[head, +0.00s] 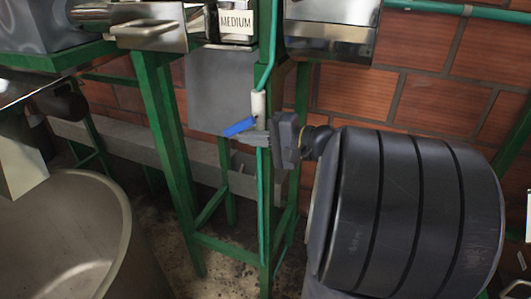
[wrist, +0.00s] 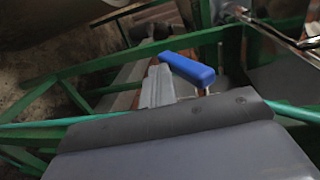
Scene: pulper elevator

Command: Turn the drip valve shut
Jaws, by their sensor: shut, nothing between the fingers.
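The drip valve has a white body (head: 258,104) on a thin green pipe. Its blue handle (head: 239,126) sticks out to the left and slants slightly down, across the line of the pipe. My gripper (head: 258,141) is shut and empty, just below the valve body and beside the handle's right end. In the wrist view the closed grey fingers (wrist: 157,86) lie beside the blue handle (wrist: 188,68), near its left end. I cannot tell whether they touch it. The valve body does not show clearly in the wrist view.
A green steel frame (head: 165,140) stands around the valve pipe, with a metal unit labelled MEDIUM (head: 236,22) above it. A large round tub (head: 70,235) fills the lower left. A brick wall (head: 425,100) is behind. Open floor shows between the tub and the frame.

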